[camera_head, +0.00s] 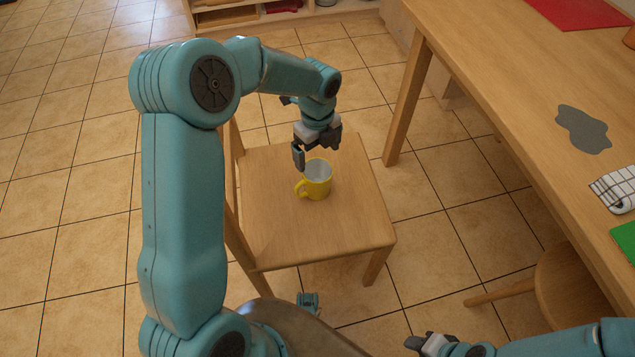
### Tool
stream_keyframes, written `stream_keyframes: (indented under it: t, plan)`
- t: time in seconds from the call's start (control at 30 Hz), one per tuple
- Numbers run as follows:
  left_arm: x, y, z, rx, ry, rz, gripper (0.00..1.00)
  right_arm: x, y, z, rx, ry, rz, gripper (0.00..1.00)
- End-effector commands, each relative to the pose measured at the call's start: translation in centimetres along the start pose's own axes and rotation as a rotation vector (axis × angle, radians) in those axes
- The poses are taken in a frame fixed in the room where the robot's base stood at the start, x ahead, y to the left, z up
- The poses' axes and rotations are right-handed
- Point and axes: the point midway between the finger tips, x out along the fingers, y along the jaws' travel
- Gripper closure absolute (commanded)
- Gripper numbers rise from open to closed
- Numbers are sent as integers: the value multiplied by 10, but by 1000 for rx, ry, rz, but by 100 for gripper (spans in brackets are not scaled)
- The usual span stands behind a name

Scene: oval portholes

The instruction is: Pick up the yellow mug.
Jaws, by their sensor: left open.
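The yellow mug (317,186) stands upright on the seat of a wooden chair (268,220). Its inside is pale and its handle points left. My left gripper (315,161) is open and points down just above the mug's far rim, with the jaws apart. One dark finger hangs near the rim's upper left; I cannot tell whether it touches. My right gripper (422,342) is at the bottom edge, well away from the mug, and only partly in view; its jaw state is unclear.
A wooden table (520,95) fills the right side, bearing a grey flat patch (583,130), a red sheet (580,12) and a green item (624,240). A round stool (570,285) stands below it. A shelf (280,16) is at the back. Tiled floor is open at left.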

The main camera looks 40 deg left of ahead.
Motion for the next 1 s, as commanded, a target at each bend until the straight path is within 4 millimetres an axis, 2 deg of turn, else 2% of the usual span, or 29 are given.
stream_keyframes:
  t: [0.03,0.1,0.43,0.67,0.93,1.0]
  plan:
    - [16,1,-1,-1,2,4,1,7,3,0,0,0,0,57]
    - [28,1,-1,-2,1,2,1,10,4,0,0,0,0,57]
    - [56,-2,0,-3,1,0,1,19,7,0,0,0,0,57]
    - [93,-4,1,-4,1,0,1,36,13,-1,0,0,0,57]
    - [96,-4,2,-4,0,-1,1,35,13,-1,0,0,0,57]
    - [96,-4,2,-4,0,-1,24,35,13,-1,0,0,0,57]
